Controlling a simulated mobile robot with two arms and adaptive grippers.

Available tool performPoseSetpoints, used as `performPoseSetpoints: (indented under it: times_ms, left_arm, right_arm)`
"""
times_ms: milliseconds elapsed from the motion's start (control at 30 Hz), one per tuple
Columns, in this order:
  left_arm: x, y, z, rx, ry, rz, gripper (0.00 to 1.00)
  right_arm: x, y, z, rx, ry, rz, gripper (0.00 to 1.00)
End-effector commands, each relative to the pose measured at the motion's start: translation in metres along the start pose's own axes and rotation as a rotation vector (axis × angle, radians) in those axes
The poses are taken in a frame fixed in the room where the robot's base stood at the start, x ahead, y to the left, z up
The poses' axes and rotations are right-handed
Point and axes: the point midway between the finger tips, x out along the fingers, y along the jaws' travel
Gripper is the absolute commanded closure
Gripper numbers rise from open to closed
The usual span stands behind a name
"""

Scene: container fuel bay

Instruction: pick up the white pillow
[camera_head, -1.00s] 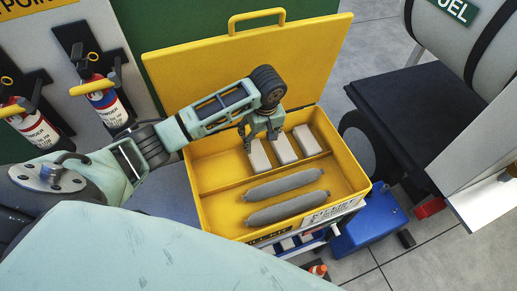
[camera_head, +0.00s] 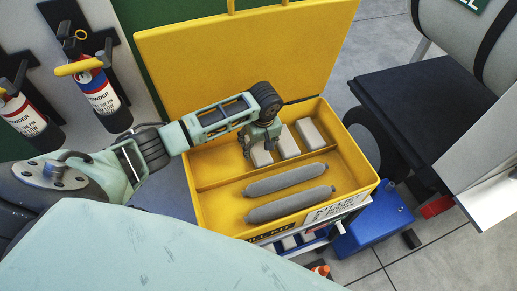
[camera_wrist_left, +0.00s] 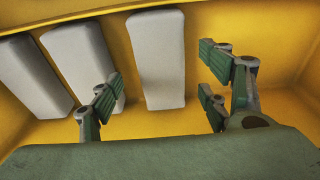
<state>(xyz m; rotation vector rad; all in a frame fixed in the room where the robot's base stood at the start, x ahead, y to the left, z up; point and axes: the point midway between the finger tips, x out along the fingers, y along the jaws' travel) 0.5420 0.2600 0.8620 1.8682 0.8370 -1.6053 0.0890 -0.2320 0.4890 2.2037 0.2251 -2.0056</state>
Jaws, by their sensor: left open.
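Three white pillows lie side by side in the back compartment of the open yellow box (camera_head: 205,207). They are the left one (camera_head: 261,158), the middle one (camera_head: 288,143) and the right one (camera_head: 309,132). My left gripper (camera_head: 260,147) is open just above the left pillow and partly hides it. In the left wrist view, one white pillow (camera_wrist_left: 156,60) shows between the open fingers of the left gripper (camera_wrist_left: 160,90), with nothing held. Two more pillows show to its left. Whether the fingers touch the pillow cannot be told. My right gripper is out of view.
The raised lid (camera_head: 230,55) stands at the back. Fire extinguishers (camera_head: 98,88) hang at left. A black cart platform (camera_head: 425,95) is at right.

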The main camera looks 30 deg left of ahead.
Motion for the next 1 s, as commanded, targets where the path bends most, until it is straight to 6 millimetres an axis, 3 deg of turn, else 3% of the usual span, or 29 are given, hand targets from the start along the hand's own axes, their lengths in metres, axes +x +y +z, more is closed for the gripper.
performPoseSetpoints:
  times_ms: [200,467,1000]
  left_arm:
    - [0.026,-0.002,0.0,0.001,0.0,-0.001,0.3]
    - [0.03,-0.002,0.0,0.001,0.001,0.0,0.3]
    - [0.03,-0.002,0.0,0.001,0.001,0.0,0.76]
  right_arm:
    - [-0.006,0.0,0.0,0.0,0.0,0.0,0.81]
    - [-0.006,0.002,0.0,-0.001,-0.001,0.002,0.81]
    - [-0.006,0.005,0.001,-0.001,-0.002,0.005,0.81]
